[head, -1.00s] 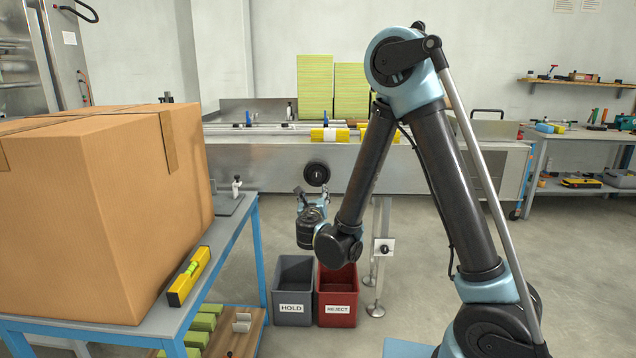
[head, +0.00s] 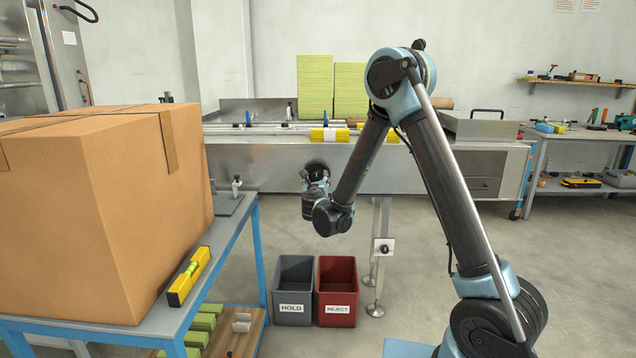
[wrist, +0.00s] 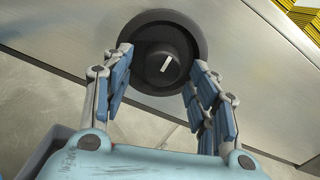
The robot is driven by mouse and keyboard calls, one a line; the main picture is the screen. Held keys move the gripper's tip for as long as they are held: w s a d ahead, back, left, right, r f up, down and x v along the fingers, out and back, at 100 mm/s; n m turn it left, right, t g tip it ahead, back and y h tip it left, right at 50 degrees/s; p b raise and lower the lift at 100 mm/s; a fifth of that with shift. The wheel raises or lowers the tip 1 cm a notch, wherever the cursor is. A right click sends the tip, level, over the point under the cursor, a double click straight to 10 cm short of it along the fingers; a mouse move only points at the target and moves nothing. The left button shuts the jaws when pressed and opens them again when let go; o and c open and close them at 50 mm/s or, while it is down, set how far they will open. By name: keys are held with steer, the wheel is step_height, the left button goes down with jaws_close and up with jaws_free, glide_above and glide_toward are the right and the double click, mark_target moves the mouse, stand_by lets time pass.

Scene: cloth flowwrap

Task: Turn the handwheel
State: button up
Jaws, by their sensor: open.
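The handwheel (wrist: 165,25) is a black round wheel with a raised hub and a white mark, set on the steel front of the machine. In the wrist view it lies just beyond my gripper (wrist: 158,68), whose blue-padded fingers are spread open to the left and right of the hub. I cannot tell whether the fingers touch the wheel. In the head view my gripper (head: 315,176) is right in front of the handwheel (head: 317,164) and hides most of it; only its upper edge shows.
A grey HOLD bin (head: 294,270) and a red REJECT bin (head: 337,272) stand on the floor below my gripper. A large cardboard box (head: 90,220) and a yellow level (head: 189,277) rest on the blue-framed table at left. Yellow packs (head: 330,134) lie on the machine top.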

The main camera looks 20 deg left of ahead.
steer(key=shift+w, duration=0.45)
steer(key=c, duration=1.1)
steer(key=shift+o, duration=0.2)
steer(key=shift+a, duration=0.1)
